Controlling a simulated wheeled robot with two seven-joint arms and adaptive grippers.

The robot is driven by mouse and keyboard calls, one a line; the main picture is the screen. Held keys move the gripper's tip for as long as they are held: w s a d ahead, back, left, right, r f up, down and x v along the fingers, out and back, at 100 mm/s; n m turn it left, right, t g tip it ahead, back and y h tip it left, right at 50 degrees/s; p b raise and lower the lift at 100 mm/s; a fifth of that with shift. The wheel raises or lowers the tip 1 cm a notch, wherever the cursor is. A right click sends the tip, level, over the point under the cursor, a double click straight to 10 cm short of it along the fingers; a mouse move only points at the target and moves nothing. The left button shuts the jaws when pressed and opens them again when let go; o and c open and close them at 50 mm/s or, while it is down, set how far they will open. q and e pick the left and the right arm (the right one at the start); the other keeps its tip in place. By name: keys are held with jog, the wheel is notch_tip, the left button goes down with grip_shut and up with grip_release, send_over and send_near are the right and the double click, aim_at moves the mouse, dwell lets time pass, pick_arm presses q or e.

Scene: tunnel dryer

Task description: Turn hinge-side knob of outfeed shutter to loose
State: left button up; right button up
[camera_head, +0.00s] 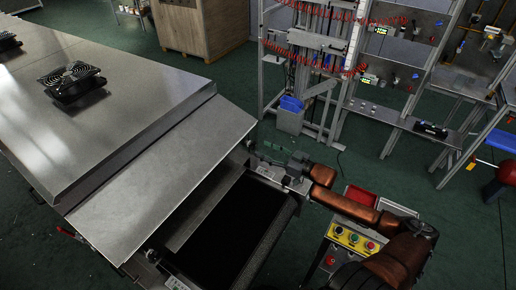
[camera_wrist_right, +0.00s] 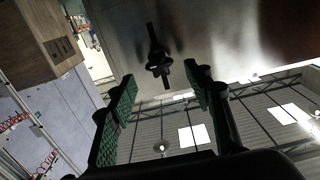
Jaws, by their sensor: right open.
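The dryer's silver sloped end panel (camera_head: 165,150) hangs over the black outfeed belt (camera_head: 225,230) in the head view. In the right wrist view, a black knob (camera_wrist_right: 158,62) with a narrow bar across it sits on a metal panel (camera_wrist_right: 210,45). My right gripper (camera_head: 272,158) is beside the outfeed's far side, at the end of my copper-coloured arm. In the wrist view its green-padded fingers (camera_wrist_right: 158,95) are apart, and the knob lies just beyond the gap between them. Nothing is held. The knob cannot be made out in the head view. My left gripper is out of view.
A control box (camera_head: 353,240) with coloured buttons and a red tray (camera_head: 360,196) stand close to my right forearm. Green floor (camera_head: 240,85) lies open between rack and dryer.

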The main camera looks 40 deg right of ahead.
aim_at(255, 145)
jog(key=shift+x, duration=1.9)
jog(key=shift+f, duration=0.1)
jog(key=shift+s, duration=0.1)
jog(key=shift+c, duration=0.4)
jog(key=c, duration=1)
jog(key=shift+n, duration=0.3)
